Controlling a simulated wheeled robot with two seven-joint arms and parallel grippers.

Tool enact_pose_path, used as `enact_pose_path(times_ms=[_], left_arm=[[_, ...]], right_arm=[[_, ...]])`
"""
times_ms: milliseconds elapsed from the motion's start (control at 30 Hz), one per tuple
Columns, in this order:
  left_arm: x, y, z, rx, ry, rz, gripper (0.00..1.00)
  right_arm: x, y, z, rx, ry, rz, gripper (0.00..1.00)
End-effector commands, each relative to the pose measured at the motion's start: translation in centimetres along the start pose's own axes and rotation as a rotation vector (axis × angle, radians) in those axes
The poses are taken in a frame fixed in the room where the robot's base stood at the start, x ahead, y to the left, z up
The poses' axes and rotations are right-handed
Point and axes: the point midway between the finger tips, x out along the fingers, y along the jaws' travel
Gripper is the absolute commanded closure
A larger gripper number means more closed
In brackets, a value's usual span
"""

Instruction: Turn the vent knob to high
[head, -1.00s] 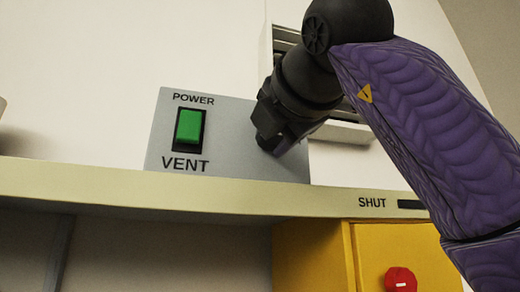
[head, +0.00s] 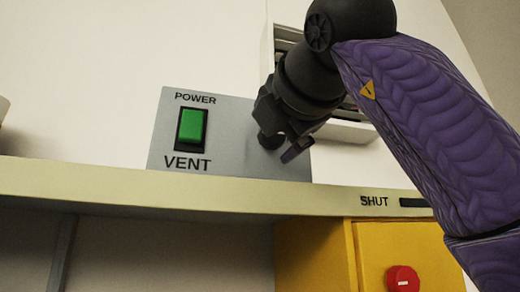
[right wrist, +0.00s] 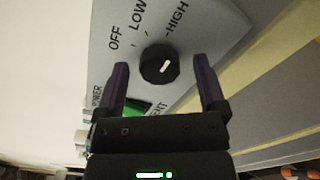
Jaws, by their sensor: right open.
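The black round vent knob (right wrist: 157,64) with a white pointer line sits on the grey vent panel (head: 235,120). In the right wrist view the labels OFF, LOW and HIGH arc above it. The pointer slants up to the right, nearer the HIGH side than OFF; its exact setting is hard to tell. My right gripper (right wrist: 160,66) is open, with one finger on each side of the knob and a gap to both. In the head view my right gripper (head: 284,146) is at the panel's right part and hides most or all of the knob. My left gripper is not in view.
A green power switch (head: 191,127) is on the panel's left part, close to one finger in the wrist view. A cream ledge (head: 150,191) runs below the panel. A yellow cabinet (head: 310,255) with a red knob (head: 402,279) is under it. A slatted vent is behind my arm.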

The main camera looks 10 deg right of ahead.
Motion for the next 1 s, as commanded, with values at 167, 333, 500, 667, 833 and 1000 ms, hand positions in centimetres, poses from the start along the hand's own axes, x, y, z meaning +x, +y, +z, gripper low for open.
enact_pose_path(times_ms=[167,333,500,667,833,1000], left_arm=[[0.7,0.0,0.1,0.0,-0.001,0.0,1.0],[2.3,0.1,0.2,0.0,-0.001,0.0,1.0],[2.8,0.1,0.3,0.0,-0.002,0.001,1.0],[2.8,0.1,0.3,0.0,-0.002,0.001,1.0],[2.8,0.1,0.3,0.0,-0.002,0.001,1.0],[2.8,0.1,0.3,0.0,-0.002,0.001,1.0]], right_arm=[[-1.3,-0.2,-0.1,0.0,-0.001,0.002,0.1],[-5.8,-0.3,-0.2,0.0,-0.001,0.004,0.1],[-9.0,-0.1,-0.1,0.0,-0.001,0.002,0.1],[-9.9,0.0,0.0,0.0,0.0,0.0,0.1],[-9.9,0.0,0.0,0.0,0.0,0.0,0.1],[-9.9,0.0,0.0,0.0,0.0,0.0,0.1]])
